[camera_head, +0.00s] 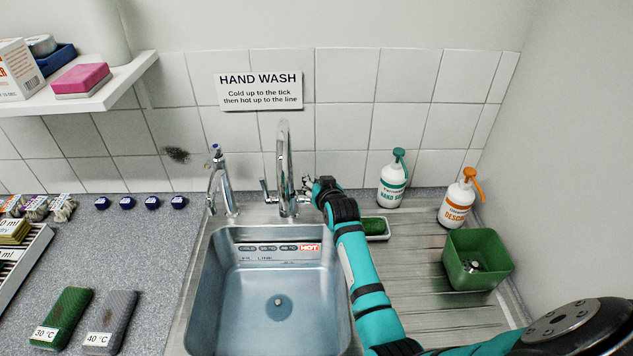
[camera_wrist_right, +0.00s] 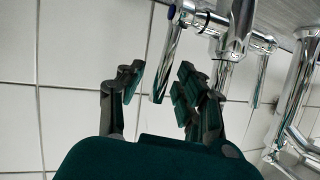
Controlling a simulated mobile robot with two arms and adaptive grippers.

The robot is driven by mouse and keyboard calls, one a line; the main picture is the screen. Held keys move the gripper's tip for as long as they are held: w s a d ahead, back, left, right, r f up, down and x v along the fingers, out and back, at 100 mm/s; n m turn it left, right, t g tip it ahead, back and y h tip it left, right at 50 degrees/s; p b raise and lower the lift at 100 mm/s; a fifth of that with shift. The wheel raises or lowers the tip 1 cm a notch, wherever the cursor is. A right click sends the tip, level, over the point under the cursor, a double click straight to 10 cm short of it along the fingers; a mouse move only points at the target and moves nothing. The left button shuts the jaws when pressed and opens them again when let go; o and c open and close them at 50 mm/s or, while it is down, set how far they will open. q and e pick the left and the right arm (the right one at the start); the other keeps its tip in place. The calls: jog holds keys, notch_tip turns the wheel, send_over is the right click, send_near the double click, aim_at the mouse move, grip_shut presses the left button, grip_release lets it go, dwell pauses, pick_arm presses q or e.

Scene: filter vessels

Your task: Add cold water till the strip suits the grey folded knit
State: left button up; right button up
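The sink basin (camera_head: 340,335) holds what looks like clear bluish water; no stream shows from the tall mixer tap (camera_head: 284,165). The strip (camera_head: 279,248) on its back wall reads from cold to hot, with HOT lit red. The grey folded knit (camera_head: 109,318), labelled 40 °C, lies on the left counter. My right gripper (camera_head: 314,188) is at the mixer's right side. In the right wrist view, its fingers (camera_wrist_right: 160,92) are open, spread either side of a chrome lever (camera_wrist_right: 166,60) with a blue mark; contact is unclear. My left gripper is out of view.
A green folded knit (camera_head: 62,316), labelled 30 °C, lies left of the grey one. A smaller tap (camera_head: 221,182) stands left of the mixer. Two pump bottles, a sponge dish and a green bin (camera_head: 478,258) occupy the right drainboard. A sign (camera_head: 259,90) hangs above.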

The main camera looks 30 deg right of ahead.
jog(key=shift+c, duration=0.5)
grip_shut()
